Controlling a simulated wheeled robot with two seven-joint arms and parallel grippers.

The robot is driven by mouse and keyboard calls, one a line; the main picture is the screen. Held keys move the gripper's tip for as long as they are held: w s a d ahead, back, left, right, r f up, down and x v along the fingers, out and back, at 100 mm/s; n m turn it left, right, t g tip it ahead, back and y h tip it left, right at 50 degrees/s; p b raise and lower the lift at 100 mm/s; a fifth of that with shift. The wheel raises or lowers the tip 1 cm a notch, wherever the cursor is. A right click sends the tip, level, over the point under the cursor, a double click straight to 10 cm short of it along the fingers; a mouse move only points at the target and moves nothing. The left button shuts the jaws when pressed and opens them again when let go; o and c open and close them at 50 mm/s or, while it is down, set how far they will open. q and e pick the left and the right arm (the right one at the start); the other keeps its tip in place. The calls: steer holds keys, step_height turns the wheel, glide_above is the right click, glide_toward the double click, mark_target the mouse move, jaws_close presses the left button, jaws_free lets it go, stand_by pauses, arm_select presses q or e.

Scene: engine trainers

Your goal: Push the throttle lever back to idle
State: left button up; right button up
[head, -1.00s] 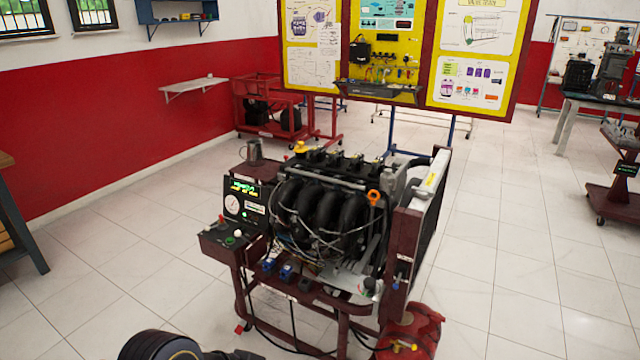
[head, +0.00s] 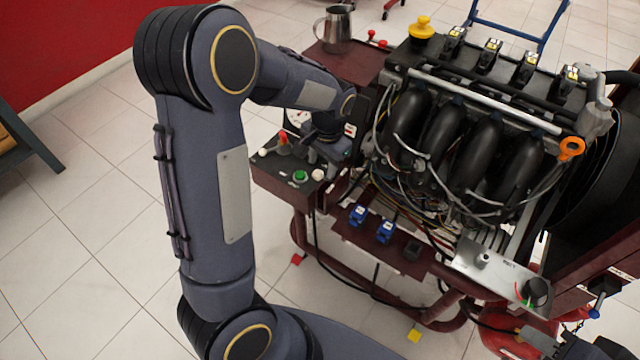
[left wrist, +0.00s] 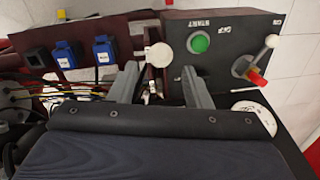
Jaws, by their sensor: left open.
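The control box (head: 275,172) is at the left end of the engine stand, with a green button (head: 300,176) on top. A white round knob (head: 318,175), which looks like the throttle lever's, is at the box's right edge. In the left wrist view this knob (left wrist: 160,55) appears between my two fingers, just beyond their tips. Another white-knobbed lever (left wrist: 272,41) is at the box's other end. My left gripper (left wrist: 160,80) is open and empty; in the head view it (head: 328,150) is above the box's back edge, fingers mostly hidden.
The engine (head: 450,150) with loose wiring is right of the box. Blue connectors (head: 386,231) sit on the stand's front shelf. A metal cup (head: 338,30) stands behind. The floor left of the stand is clear.

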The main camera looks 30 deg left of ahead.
mark_target(325, 177)
arm_select(q)
steer(key=f, duration=0.5)
steer(key=f+b, duration=0.1)
steer(key=f, duration=0.1)
steer(key=shift+w+a+f, duration=0.1)
steer(key=shift+a+f, duration=0.2)
steer(key=shift+a, duration=0.1)
steer(key=shift+c, duration=0.4)
jaws_close()
